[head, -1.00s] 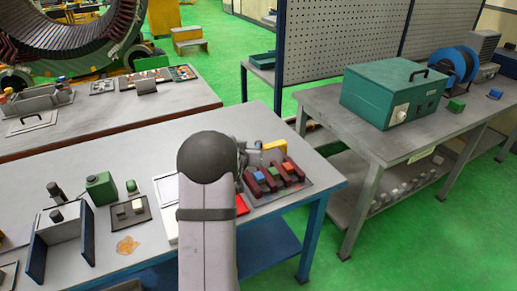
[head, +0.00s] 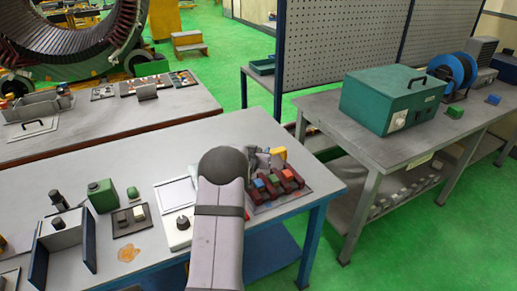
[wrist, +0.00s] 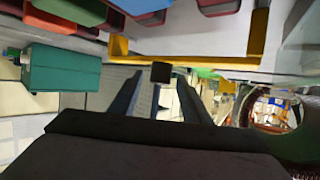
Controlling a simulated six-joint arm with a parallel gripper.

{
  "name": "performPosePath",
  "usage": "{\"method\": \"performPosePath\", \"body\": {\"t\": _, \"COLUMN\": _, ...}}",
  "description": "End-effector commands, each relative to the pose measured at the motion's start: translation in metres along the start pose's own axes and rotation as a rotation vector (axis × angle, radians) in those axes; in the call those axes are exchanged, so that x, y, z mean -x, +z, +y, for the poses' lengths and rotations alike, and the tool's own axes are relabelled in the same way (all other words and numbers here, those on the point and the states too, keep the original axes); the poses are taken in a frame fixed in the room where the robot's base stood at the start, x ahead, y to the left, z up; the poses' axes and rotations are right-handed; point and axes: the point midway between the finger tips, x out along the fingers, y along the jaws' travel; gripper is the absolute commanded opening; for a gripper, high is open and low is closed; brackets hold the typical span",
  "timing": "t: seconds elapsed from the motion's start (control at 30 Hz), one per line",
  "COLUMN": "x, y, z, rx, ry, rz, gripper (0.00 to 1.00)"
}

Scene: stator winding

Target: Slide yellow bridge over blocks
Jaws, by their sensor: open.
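The yellow bridge (head: 279,153) stands at the back of the dark red slotted fixture (head: 291,189), partly hidden by my arm in the head view. In the wrist view the bridge (wrist: 185,56) is a long bar with upturned ends, near and above my fingertips in the picture. A blue block (head: 259,184), a green block (head: 274,179) and an orange-red block (head: 288,174) sit in the fixture. The blue block (wrist: 70,10) and green block (wrist: 138,5) also show at the top of the wrist view. My gripper (wrist: 160,92) is open, with nothing clearly between its fingers.
The fixture is close to the right end of the grey table (head: 150,165). A white tray (head: 178,194) lies left of it, beside my arm. A second bench with a teal box (head: 392,100) stands to the right, across a floor gap.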

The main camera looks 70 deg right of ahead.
Motion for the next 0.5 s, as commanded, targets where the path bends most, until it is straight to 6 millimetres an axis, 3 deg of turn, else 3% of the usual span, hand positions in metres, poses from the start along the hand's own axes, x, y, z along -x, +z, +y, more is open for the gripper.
{"method": "performPosePath", "body": {"t": 0.5, "x": -0.0105, "y": 0.0003, "z": 0.0002, "rx": 0.000, "ry": 0.000, "rz": 0.000, "gripper": 0.43}}
